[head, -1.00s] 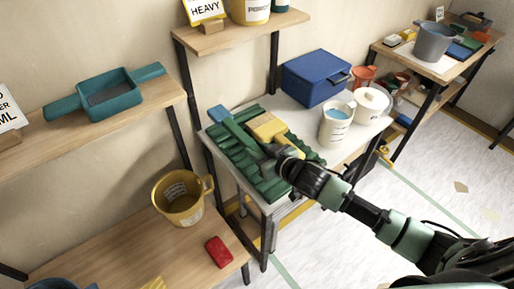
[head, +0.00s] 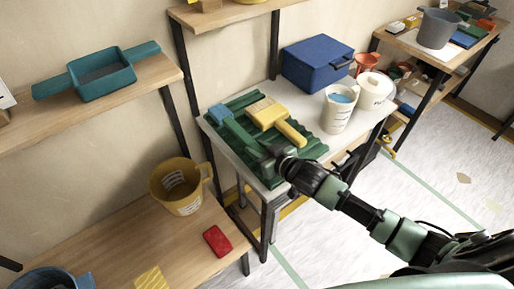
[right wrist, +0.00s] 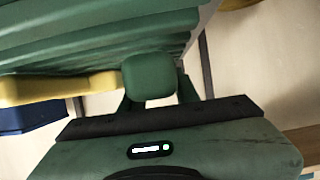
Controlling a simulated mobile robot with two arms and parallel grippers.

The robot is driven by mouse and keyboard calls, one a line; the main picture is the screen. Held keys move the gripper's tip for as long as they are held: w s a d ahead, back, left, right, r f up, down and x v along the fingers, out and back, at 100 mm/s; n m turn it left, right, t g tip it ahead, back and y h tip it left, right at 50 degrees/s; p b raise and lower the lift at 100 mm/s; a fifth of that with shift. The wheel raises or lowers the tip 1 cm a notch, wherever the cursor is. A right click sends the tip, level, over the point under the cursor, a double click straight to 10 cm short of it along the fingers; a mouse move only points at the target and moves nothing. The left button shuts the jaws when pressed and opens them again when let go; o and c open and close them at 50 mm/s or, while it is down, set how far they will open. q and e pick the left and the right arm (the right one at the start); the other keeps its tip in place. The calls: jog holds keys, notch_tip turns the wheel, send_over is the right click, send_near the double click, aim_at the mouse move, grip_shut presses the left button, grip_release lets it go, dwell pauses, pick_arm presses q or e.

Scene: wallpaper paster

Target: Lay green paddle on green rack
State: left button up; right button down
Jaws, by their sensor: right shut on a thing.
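In the right wrist view, the rounded green handle end (right wrist: 148,78) sits between my fingers, with the ridged rack (right wrist: 100,35) beyond. A yellow paddle (head: 290,130) with a tan head lies on the rack to the right. My left gripper is not in view.
A shelf post (head: 180,65) rises behind left. A yellow bucket (head: 178,190) stands on the lower wooden shelf.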

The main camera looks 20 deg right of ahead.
jog(key=shift+f+b, duration=0.4)
jog(key=shift+f, duration=0.3)
jog(key=c, duration=1)
grip_release()
jog(key=shift+o, duration=0.2)
jog(key=shift+v, duration=3.9)
jog(key=shift+s, duration=0.1)
